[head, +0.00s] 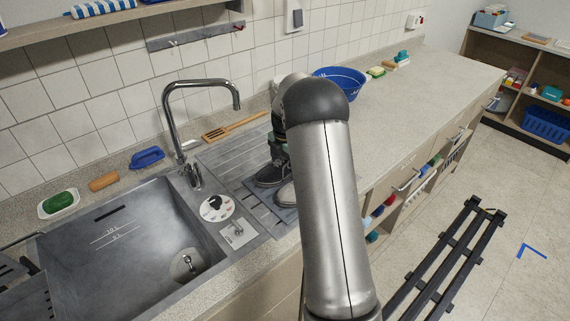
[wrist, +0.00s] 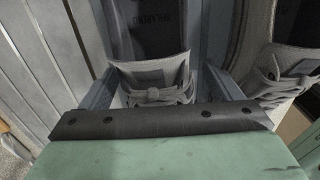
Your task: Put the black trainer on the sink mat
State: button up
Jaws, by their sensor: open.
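A dark trainer (head: 270,175) stands on the drainer side of the sink, beside a paler grey shoe (head: 287,194) partly hidden by my arm. Under them is a flat grey ribbed piece (head: 262,208); I cannot tell whether it is the sink mat. In the wrist view, my gripper (wrist: 162,88) is open over a shoe with grey laces (wrist: 158,94) and a dark insole, its fingers on either side. A second laced shoe (wrist: 283,75) is at the right. Which of these is the black trainer is unclear there. Contact with the fingers cannot be made out.
The sink basin (head: 125,245) is left, with a tall tap (head: 185,130) behind.

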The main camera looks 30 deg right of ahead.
notch_tip(320, 180, up, 12)
jog(key=b, duration=0.2)
jog(key=s+a+r+m, duration=0.3)
jog(key=s+a+m, duration=0.1)
jog(key=s+a, duration=0.2)
jog(key=s+a+f+m, duration=0.1)
jog(key=s+a+m, duration=0.3)
jog(key=s, duration=0.6)
jog(key=s+a+f+m, duration=0.2)
jog(key=s+a+m, duration=0.2)
jog(key=s+m, duration=0.3)
jog(key=s+a+f+m, duration=0.2)
jog(key=s+m, duration=0.4)
jog(key=s, duration=0.6)
jog(key=shift+s+a+f+t, duration=0.15)
jog(key=shift+s+a+t, duration=0.15)
jog(key=shift+a, duration=0.6)
